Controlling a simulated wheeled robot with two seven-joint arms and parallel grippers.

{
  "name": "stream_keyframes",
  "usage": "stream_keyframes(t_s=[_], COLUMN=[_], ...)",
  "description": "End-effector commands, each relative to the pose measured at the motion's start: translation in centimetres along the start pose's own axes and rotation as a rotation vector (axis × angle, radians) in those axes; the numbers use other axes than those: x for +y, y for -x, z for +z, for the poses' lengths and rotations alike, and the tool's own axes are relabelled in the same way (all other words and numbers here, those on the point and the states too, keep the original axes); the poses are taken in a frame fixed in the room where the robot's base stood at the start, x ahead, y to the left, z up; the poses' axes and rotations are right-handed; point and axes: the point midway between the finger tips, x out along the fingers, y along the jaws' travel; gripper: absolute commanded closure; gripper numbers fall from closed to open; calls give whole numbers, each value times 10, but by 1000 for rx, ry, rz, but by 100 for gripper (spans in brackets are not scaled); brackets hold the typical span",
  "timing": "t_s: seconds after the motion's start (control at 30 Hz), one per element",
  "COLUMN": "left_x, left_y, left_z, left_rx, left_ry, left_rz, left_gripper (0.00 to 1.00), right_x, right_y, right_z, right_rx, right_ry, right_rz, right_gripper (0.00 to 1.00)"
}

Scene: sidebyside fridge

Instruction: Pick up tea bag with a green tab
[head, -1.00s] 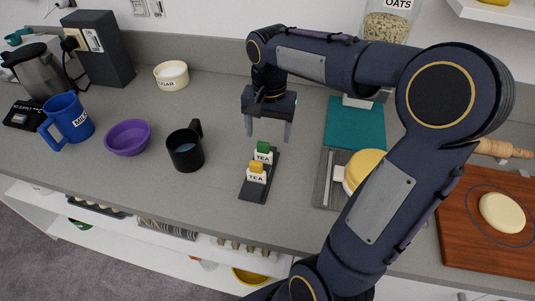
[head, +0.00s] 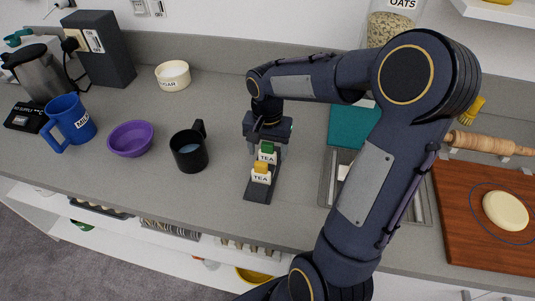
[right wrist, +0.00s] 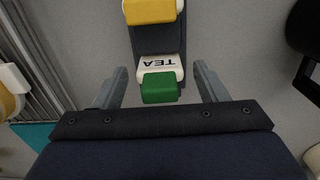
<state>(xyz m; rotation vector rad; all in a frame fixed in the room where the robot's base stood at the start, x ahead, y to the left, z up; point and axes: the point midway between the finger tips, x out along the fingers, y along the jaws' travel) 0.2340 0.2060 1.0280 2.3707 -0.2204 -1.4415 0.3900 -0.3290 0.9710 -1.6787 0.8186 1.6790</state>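The tea bag with a green tab (head: 267,148) stands at the far end of a dark narrow tray (head: 257,195) on the grey counter. The tea bag with a yellow tab (head: 261,169) stands in front of it on the same tray. My right gripper (head: 267,150) is low over the green-tabbed bag. In the right wrist view the gripper (right wrist: 160,83) is open, with one finger on each side of the green tab (right wrist: 159,88) and a gap to each. The bag's TEA label (right wrist: 158,66) shows between the fingers. My left gripper is not in view.
A black mug (head: 189,152) stands left of the tray, with a purple bowl (head: 131,138) and a blue mug (head: 70,122) further left. A teal mat (head: 346,127) and a grey tray (head: 326,190) lie to the right. The counter in front of the tray is clear.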

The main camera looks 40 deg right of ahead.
Motion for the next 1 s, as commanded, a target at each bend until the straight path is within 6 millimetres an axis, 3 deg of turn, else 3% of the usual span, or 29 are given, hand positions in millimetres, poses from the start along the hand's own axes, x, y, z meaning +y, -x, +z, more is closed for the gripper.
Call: stream_keyframes(t_s=[0.03,0.3,0.73,1.0], left_x=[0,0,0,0], left_y=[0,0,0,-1], left_z=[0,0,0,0], left_rx=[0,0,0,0], left_ry=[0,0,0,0], left_rz=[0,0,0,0], left_gripper=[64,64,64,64], right_x=[0,0,0,7], right_y=[0,0,6,42], right_z=[0,0,-1,3], right_rx=[0,0,3,6], right_ry=[0,0,-1,-1], right_rz=[0,0,-2,-4], right_gripper=[41,76,77,77])
